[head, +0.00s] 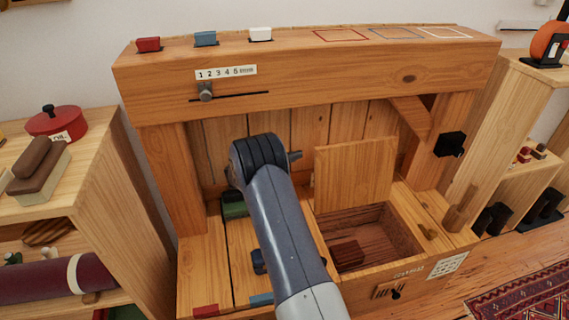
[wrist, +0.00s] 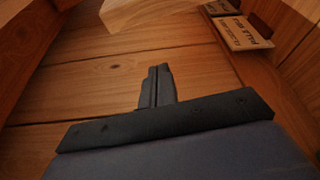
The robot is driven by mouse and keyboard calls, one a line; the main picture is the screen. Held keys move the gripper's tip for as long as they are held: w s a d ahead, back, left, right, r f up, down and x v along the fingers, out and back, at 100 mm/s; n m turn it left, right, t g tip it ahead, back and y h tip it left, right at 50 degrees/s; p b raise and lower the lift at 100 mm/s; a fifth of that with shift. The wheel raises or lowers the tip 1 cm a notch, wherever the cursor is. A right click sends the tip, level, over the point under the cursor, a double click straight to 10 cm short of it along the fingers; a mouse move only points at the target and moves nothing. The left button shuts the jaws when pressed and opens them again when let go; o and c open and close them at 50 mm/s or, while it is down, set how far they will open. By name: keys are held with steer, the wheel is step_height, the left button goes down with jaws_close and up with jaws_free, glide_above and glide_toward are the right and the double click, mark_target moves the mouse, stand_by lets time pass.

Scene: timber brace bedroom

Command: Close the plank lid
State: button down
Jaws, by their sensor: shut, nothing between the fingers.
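The plank lid (head: 353,175) stands open and nearly upright at the back of a box compartment (head: 405,230) in the right part of the wooden bench. The open compartment shows a dark red-brown block (head: 347,254) inside. My arm reaches in from the bottom, left of the lid. My gripper (wrist: 156,84) is shut and empty in the wrist view, in front of wooden planks. I cannot tell whether the gripper touches anything.
A diagonal timber brace (head: 411,117) and a black knob (head: 450,145) are right of the lid. A shelf beam (head: 330,75) with a slider spans above. A pale timber piece (wrist: 150,12) and lettered cards (wrist: 240,32) show in the wrist view. Side shelves flank the bench.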

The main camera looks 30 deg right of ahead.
steer(key=shift+s+d+r+b, duration=0.15)
steer(key=shift+s+d+b, duration=0.35)
steer(key=shift+s, duration=0.4)
steer(key=shift+s+d+r+b, duration=0.15)
steer(key=shift+s+d+b, duration=0.15)
steer(key=shift+s+d, duration=0.5)
steer(key=shift+s+a, duration=0.1)
steer(key=shift+a, duration=0.1)
